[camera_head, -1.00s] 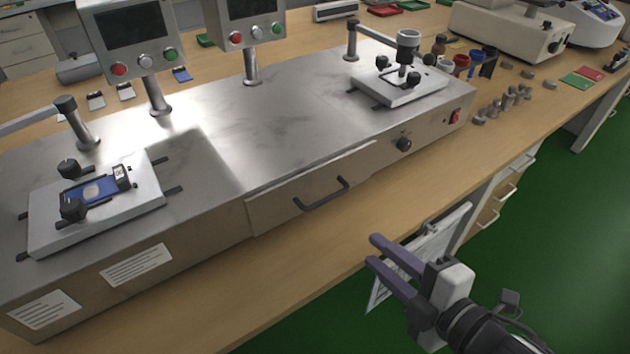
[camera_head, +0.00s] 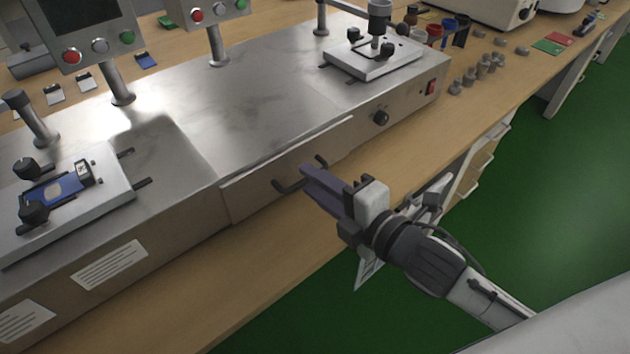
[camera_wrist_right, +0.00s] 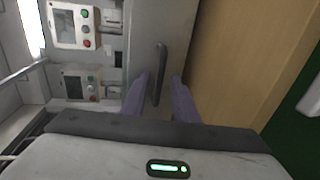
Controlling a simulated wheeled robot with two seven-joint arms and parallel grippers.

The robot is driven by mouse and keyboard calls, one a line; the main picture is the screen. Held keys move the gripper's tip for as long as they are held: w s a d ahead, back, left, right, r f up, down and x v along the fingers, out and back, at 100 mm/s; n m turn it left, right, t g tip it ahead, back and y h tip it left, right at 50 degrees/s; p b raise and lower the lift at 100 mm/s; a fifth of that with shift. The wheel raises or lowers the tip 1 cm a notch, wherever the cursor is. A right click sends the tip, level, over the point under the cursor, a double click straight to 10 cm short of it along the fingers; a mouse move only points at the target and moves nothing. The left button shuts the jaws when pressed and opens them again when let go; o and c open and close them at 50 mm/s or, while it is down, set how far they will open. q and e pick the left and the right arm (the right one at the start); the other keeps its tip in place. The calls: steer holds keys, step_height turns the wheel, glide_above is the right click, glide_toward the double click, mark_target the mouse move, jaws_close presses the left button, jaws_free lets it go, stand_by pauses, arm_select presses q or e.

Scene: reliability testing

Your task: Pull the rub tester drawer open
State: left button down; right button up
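The rub tester (camera_head: 185,140) is a long metal-topped machine on the bench. Its drawer (camera_head: 243,202) is in the front face and looks shut, with a dark bar handle (camera_head: 286,188). My right gripper (camera_head: 308,177) is at the handle, its purple fingers hiding the handle's middle in the head view. In the right wrist view the handle (camera_wrist_right: 161,62) appears between the two parted fingers (camera_wrist_right: 159,82), with gaps on both sides. The gripper is open; I cannot tell how deep the handle lies between the fingers. My left gripper is not in view.
Small grey weights (camera_head: 484,70) stand at the right. Green floor is beyond the bench edge.

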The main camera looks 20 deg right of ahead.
steer(key=shift+w+a, duration=0.1)
steer(key=shift+w, duration=0.1)
jaws_close()
steer(key=shift+f, duration=0.1)
stand_by(1.3)
